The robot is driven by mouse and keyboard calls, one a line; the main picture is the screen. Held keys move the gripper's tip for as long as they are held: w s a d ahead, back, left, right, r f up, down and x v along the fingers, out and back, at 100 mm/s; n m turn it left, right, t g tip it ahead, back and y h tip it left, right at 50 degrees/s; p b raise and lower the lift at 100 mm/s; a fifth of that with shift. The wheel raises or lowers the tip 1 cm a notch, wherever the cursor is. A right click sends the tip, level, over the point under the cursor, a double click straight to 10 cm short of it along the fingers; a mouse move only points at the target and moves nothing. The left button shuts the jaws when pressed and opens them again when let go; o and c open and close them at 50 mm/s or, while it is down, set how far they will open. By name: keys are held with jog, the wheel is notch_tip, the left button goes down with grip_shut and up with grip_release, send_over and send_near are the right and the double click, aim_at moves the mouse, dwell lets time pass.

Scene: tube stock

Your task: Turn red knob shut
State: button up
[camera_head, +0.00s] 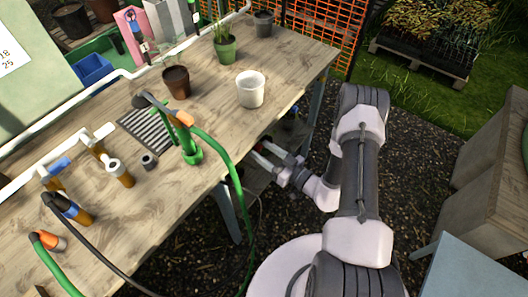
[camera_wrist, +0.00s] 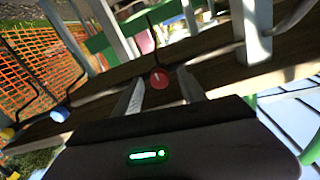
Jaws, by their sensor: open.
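The red knob (camera_wrist: 159,78) shows in the wrist view as a round disc with a small pale mark on its face. It sits in front of a brown wooden board, with a dark thin line rising above it. My gripper (camera_wrist: 161,88) is open, with one finger to each side of the knob in the picture. I cannot tell whether the fingertips reach past its face or touch it. In the head view my gripper (camera_head: 265,156) is below the front edge of the workbench, and the knob cannot be made out clearly there.
A blue knob (camera_wrist: 60,114) and a yellow knob (camera_wrist: 7,133) lie to the left in the wrist view. The workbench (camera_head: 300,62) stands above my gripper, with a white pot (camera_head: 250,90) near its edge. A green hose (camera_head: 237,170) hangs over the edge beside my gripper.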

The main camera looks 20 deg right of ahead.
grip_shut()
